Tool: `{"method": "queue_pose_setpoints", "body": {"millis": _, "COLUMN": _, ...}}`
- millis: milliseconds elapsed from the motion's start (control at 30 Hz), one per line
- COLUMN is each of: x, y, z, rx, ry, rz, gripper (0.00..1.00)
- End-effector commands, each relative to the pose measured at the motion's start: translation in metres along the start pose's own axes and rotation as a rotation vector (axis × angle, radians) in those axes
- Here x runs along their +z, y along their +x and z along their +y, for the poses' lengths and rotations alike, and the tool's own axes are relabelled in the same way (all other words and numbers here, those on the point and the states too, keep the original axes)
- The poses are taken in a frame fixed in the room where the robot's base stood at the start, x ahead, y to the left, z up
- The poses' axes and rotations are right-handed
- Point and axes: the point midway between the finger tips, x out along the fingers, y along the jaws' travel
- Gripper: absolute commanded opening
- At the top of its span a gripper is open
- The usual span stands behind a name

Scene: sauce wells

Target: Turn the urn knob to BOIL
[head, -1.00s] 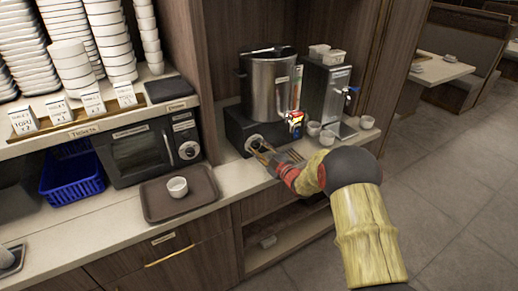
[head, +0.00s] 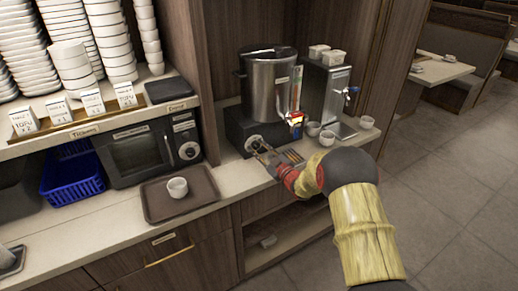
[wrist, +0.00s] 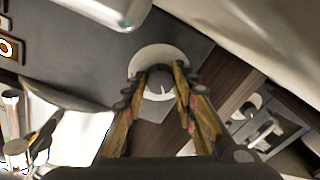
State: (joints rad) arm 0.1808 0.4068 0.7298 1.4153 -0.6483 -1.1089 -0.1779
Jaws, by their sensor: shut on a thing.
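The urn (head: 275,88) is a tall steel cylinder on a dark square base (head: 236,124) on the counter. Its knob (head: 255,142) is on the front of the base and is partly covered by my fingers in the head view. In the wrist view the round grey knob (wrist: 158,84) sits on a pale round dial plate (wrist: 160,56). My gripper (head: 261,148) is at the knob, and its two fingers (wrist: 159,92) are closed on either side of it. No dial wording, BOIL included, is readable.
Small white cups (head: 313,129) and a dispenser (head: 328,88) stand to the right. A brown tray (head: 150,207) with a cup lies left, before a microwave (head: 140,152).

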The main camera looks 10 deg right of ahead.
Motion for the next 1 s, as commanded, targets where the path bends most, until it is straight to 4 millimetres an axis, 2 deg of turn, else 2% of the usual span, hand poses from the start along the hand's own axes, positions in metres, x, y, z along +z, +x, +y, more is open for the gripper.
{"method": "queue_pose_setpoints", "body": {"millis": 1000, "x": 0.0006, "y": -0.0002, "z": -0.0036, "rx": 0.058, "ry": 0.965, "rz": 0.048, "gripper": 0.02}}
